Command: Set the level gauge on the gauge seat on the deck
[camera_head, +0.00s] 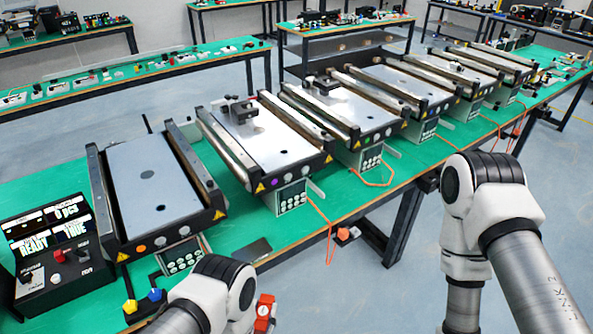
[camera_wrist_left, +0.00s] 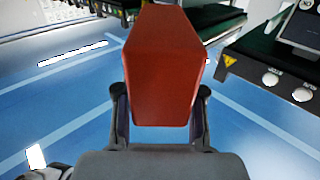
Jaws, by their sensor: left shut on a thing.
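My left gripper (camera_wrist_left: 161,108) is shut on a red block-shaped thing, which I take to be the level gauge (camera_wrist_left: 165,60). Its two dark fingers press on the gauge's sides, and the gauge shows wide and angular above them. In the head view the red gauge (camera_head: 265,311) shows beside my left wrist at the bottom, in front of the table edge. The nearest conveyor's grey deck (camera_head: 170,155) carries a dark round spot (camera_head: 147,174), possibly the gauge seat, and a small hole nearer me. Nothing stands on that spot. My right gripper is out of view.
A black control box (camera_head: 50,285) with lit displays stands left of the nearest conveyor. Yellow (camera_head: 130,306) and blue (camera_head: 155,294) knobs sit near its front. More conveyors line the green table (camera_head: 350,200) to the right; one carries a dark bracket (camera_head: 240,108).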

